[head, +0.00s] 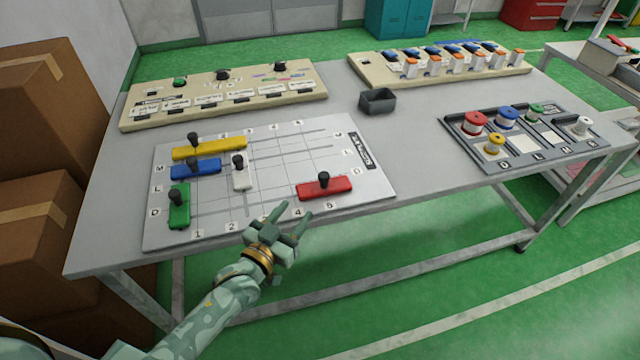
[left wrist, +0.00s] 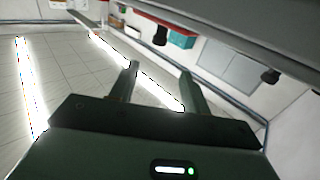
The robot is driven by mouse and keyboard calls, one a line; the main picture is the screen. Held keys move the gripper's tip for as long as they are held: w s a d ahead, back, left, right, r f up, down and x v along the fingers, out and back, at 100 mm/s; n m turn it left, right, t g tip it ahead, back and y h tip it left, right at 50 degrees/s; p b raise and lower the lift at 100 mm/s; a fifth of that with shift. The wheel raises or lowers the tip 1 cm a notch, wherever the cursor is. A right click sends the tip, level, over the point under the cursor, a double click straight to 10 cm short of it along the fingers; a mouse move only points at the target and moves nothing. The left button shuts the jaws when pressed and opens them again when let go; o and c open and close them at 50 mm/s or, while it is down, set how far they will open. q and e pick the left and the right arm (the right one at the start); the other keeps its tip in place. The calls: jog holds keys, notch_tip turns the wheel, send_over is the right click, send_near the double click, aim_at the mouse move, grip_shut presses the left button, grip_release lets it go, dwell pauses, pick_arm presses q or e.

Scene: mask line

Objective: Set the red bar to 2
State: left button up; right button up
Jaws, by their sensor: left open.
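The red bar (head: 338,187) lies sideways on the right of the white slotted board (head: 370,193), above the numbers 4 and 5. A black knob (head: 323,179) stands on it. The number 2 (head: 230,226) is on the board's near edge, further left. My left gripper (head: 293,209) is open and empty, at the near edge of the board, in front and to the left of the red bar, apart from it. Its two open fingers also show in the left wrist view (left wrist: 159,70); I cannot tell which knobs appear there. My right gripper is not in view.
A white bar (head: 241,179), blue bar (head: 190,169), yellow bar (head: 215,148) and green bar (head: 180,212) sit on the board's left half. Between the white and red bars the board is bare. A small grey bin (head: 378,107) and a spool tray (head: 480,152) stand beyond.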

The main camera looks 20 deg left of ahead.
pick_arm(q)
jog(key=b, duration=0.2)
send_near(321, 180)
jog(key=w, duration=0.2)
jog(key=w+d, duration=0.1)
jog(key=w, duration=0.1)
jog(key=shift+f, duration=0.35)
jog(key=w, duration=0.2)
jog(key=w+b, duration=0.1)
jog(key=w, duration=0.1)
jog(key=shift+d+r, duration=0.1)
jog(key=shift+d, duration=0.2)
jog(key=shift+w+d+r, duration=0.1)
jog(key=shift+w, duration=0.3)
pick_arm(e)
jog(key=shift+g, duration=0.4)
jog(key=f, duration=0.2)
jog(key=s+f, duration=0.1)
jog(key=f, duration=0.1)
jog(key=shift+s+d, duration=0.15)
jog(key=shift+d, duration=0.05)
pick_arm(q)
jog(key=shift+r, duration=0.1)
jog(key=shift+c, duration=0.4)
grip_shut()
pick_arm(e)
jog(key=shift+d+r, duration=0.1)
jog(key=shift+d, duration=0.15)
